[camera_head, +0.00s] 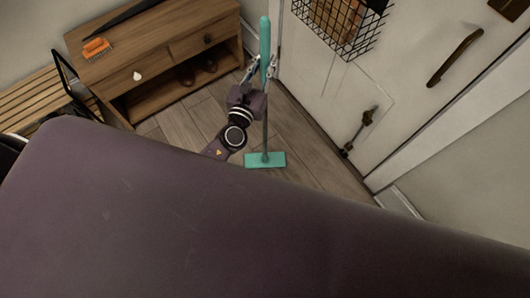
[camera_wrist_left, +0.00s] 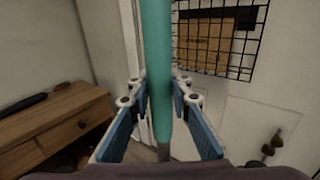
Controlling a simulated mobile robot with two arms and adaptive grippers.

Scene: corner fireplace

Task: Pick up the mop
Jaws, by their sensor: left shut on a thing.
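The mop (camera_head: 265,38) stands upright in the head view, with a teal handle top, a grey lower shaft and a flat teal head (camera_head: 266,160) low down at the floor. I cannot tell whether the head touches the floor. My left gripper (camera_head: 262,70) is shut on the mop's handle, its fingers on either side of the teal part. In the left wrist view the handle (camera_wrist_left: 157,55) runs between the blue-padded fingers of the gripper (camera_wrist_left: 158,95). My right gripper is not in view.
A wooden cabinet (camera_head: 150,45) with an orange brush (camera_head: 96,48) on top stands left of the mop. A slatted bench (camera_head: 35,100) is at far left. A white door (camera_head: 345,90) with a wire basket (camera_head: 340,25) is close on the right. Bare wood floor (camera_head: 310,155) surrounds the mop head.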

